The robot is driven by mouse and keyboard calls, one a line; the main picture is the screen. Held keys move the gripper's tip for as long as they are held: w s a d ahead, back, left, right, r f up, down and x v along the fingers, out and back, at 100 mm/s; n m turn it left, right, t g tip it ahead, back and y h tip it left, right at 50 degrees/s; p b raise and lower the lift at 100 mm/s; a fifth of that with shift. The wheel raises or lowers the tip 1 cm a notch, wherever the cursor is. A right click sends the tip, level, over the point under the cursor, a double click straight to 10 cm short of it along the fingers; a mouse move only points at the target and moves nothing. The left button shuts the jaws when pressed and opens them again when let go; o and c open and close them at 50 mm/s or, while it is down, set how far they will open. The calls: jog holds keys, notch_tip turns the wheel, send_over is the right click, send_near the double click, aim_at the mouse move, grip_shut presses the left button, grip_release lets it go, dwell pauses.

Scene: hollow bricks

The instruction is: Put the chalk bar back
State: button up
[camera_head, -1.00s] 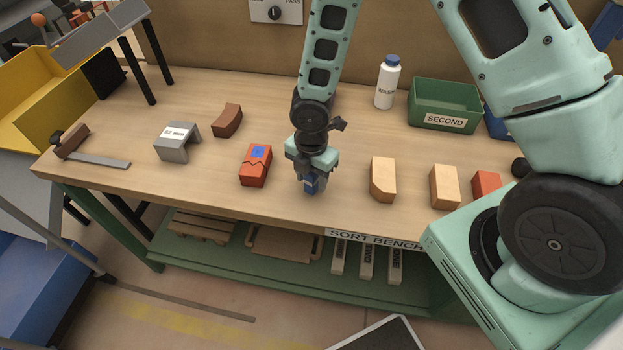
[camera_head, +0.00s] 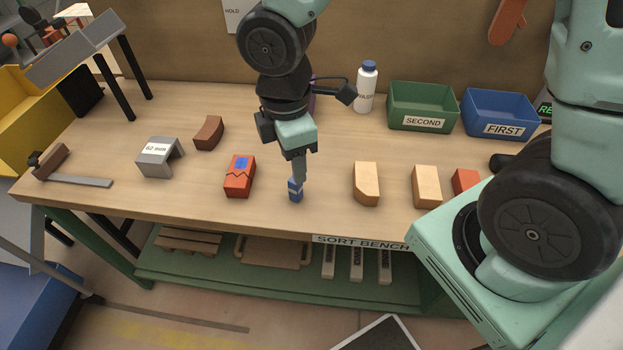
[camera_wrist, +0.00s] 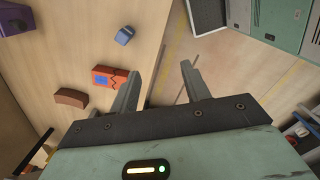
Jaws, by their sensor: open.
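A small blue bar (camera_head: 295,190), which looks like the chalk bar, is on the bench top near the front edge, right of the cracked red brick (camera_head: 239,177). That brick has a blue mark on its top. My gripper (camera_head: 299,168) is open, its fingers pointing down behind the bar in the head view. In the wrist view my open fingers (camera_wrist: 161,70) have nothing between them, and the blue bar (camera_wrist: 124,35) lies apart, beyond the tips. A purple object (camera_wrist: 15,18) shows at that view's upper left; in the head view it is mostly hidden behind my arm.
A grey 62 mm gauge (camera_head: 160,157) and a brown curved brick (camera_head: 208,133) stand left. Tan bricks (camera_head: 366,184) (camera_head: 426,187) stand right. A white bottle (camera_head: 366,90), green SECOND bin (camera_head: 422,106) and blue FIRST bin (camera_head: 500,113) stand at the back.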

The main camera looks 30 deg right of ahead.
jog(key=s+a+r+m, duration=0.1)
jog(key=s+r+m, duration=0.2)
jog(key=s, duration=0.3)
jog(key=s+a+r+m+y, duration=0.1)
jog(key=s+r+m, duration=0.2)
jog(key=s+m, duration=0.2)
jog(key=shift+s+a+r+m, duration=0.15)
jog(key=shift+s+a+m, duration=0.05)
jog(key=shift+s+m, duration=0.2)
jog(key=shift+f+b, duration=0.4)
